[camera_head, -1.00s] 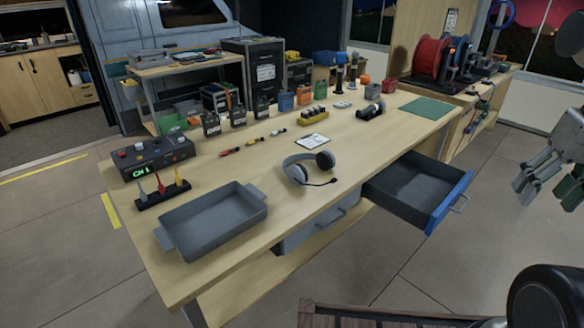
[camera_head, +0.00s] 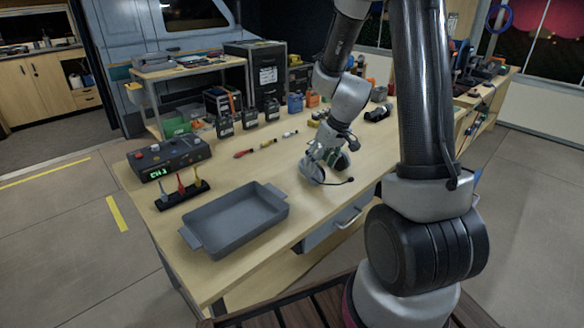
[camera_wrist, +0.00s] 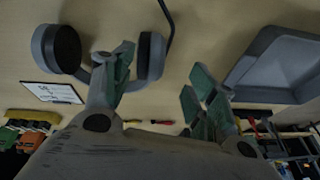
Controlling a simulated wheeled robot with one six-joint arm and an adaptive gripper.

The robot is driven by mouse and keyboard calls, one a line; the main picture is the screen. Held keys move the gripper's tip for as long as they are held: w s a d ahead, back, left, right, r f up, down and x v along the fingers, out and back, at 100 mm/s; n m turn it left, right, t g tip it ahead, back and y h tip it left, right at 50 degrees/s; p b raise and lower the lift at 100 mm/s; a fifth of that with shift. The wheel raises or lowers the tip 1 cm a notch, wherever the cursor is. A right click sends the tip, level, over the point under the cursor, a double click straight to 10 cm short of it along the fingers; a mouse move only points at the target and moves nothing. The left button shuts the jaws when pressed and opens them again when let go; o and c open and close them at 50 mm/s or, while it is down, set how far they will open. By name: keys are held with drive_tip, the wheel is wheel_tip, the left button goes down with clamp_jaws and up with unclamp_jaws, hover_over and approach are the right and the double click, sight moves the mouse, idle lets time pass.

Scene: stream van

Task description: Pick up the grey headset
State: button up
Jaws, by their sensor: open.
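The grey headset (camera_head: 309,174) lies on the wooden bench near its front edge, partly covered by my gripper in the head view. In the wrist view the headset (camera_wrist: 152,56) shows both ear cups at upper left, with the thin mic boom beside the right one. My gripper (camera_head: 324,152) is low over the headset, fingers pointing down. In the wrist view my gripper (camera_wrist: 160,82) is open and empty. Its left finger overlaps the headband between the ear cups. Its right finger is over bare bench. Contact with the headset cannot be told.
A grey tray (camera_head: 250,237) stands left of the headset; it is at upper right in the wrist view. A control box (camera_head: 168,156) and a rack of coloured plugs (camera_head: 181,196) sit further left. A white clipboard (camera_wrist: 52,93) lies close to the headset.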

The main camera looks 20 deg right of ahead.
drive_tip(key=shift+w+a+r+n, duration=0.15)
drive_tip(key=shift+w+n, duration=0.15)
drive_tip(key=shift+w, duration=0.35)
drive_tip(key=shift+w+d+n+t, duration=0.25)
drive_tip(key=shift+n+t, duration=0.15)
drive_tip(key=shift+n, duration=0.1)
drive_tip(key=x, duration=0.7)
drive_tip(key=shift+w+d+f, duration=0.15)
drive_tip(key=shift+d+f, duration=0.05)
drive_tip(key=shift+f, duration=0.2)
drive_tip(key=shift+c, duration=0.4)
